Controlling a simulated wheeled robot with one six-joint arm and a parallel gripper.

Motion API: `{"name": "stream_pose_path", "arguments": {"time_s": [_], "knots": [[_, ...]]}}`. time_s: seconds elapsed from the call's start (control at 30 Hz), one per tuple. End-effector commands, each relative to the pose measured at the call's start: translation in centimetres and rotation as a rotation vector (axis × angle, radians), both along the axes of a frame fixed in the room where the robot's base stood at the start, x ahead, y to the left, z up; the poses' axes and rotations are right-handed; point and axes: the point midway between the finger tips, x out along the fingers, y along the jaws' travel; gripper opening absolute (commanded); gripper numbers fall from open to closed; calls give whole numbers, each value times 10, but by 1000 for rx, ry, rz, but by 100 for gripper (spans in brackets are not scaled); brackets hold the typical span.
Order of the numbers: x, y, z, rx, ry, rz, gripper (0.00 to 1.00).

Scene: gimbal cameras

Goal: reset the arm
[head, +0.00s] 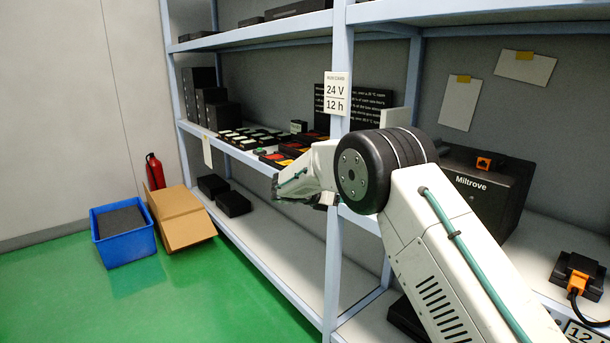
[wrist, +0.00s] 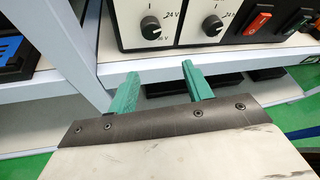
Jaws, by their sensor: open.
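My arm reaches from the lower right of the head view towards the shelf rack. My gripper (wrist: 160,70) shows two green fingers in the wrist view, spread apart with nothing between them. The fingers are in front of the shelf's front edge, below black and white units with knobs (wrist: 211,26) marked 24 V. In the head view my gripper (head: 276,187) is small and partly hidden by my wrist, close to the middle shelf's edge.
The shelf rack's blue-grey upright (head: 335,110) stands right behind my arm. A black Miltrove box (head: 483,195) is on the right shelf. A blue crate (head: 122,233), a cardboard box (head: 180,218) and a fire extinguisher (head: 155,171) stand left. The green floor between is clear.

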Motion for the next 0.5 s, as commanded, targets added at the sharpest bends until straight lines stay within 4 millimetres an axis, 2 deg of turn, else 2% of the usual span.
{"name": "stream_pose_path", "arguments": {"time_s": [0.03, 0.07, 0.17, 0.37, 0.5], "knots": [[-13, -2, -18, 43, -13, -41, 50], [-22, -3, -24, 78, -34, -75, 50], [-56, -12, -28, 199, -114, -203, 50], [-123, -34, -10, 387, -264, -466, 50], [-182, -52, 14, 514, -386, -689, 50]]}}
